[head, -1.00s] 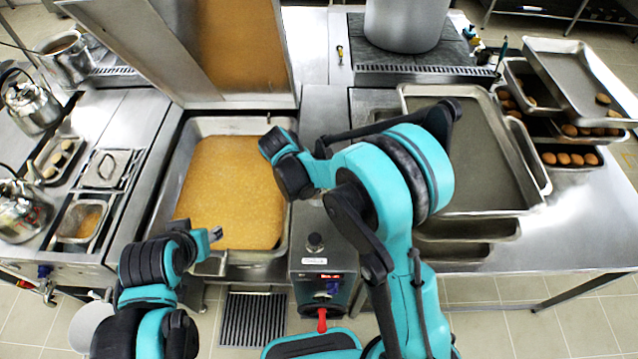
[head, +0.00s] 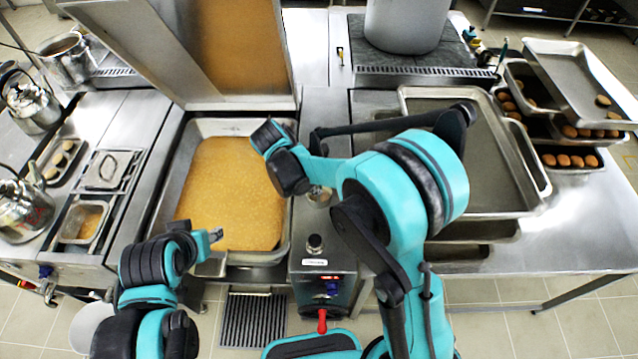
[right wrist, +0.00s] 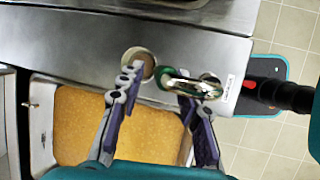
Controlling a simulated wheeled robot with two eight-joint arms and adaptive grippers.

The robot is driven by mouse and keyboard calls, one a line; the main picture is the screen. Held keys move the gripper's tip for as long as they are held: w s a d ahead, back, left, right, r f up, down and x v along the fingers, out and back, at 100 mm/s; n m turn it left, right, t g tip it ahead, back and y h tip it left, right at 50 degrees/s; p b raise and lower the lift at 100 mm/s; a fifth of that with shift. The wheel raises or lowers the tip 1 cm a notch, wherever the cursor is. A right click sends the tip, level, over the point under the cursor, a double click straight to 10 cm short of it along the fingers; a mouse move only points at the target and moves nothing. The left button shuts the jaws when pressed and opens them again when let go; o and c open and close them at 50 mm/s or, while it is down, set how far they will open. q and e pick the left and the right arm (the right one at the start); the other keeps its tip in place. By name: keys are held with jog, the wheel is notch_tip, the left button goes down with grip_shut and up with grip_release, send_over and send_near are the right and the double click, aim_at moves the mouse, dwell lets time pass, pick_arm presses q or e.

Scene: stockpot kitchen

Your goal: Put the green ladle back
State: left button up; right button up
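In the right wrist view, a shiny green, curved piece with a metallic sheen (right wrist: 185,84) looks like part of the green ladle; the rest cannot be made out. My right gripper (right wrist: 160,95) has its two fingers well apart. The green piece lies by the right-hand finger's tip; whether they touch is unclear. A round cup-like opening (right wrist: 138,60) is beyond the left-hand finger's tip and also shows in the head view (head: 320,196). In the head view my right fingers and the ladle are hidden by my arm.
A pan of orange-brown food (head: 228,190) has its lid (head: 240,50) raised behind it. A control box (head: 318,280) with a black knob stands in front. Stacked trays (head: 470,180) lie right, a tall pot (head: 405,20) behind. Kettles and small pans fill the left counter.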

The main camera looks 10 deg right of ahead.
pick_arm(q)
jog(key=shift+r+p, duration=0.35)
jog(key=shift+r, duration=0.05)
pick_arm(e)
jog(key=v, duration=0.8)
jog(key=shift+s+r, duration=0.15)
jog(key=shift+r, duration=0.2)
jog(key=shift+a, duration=0.15)
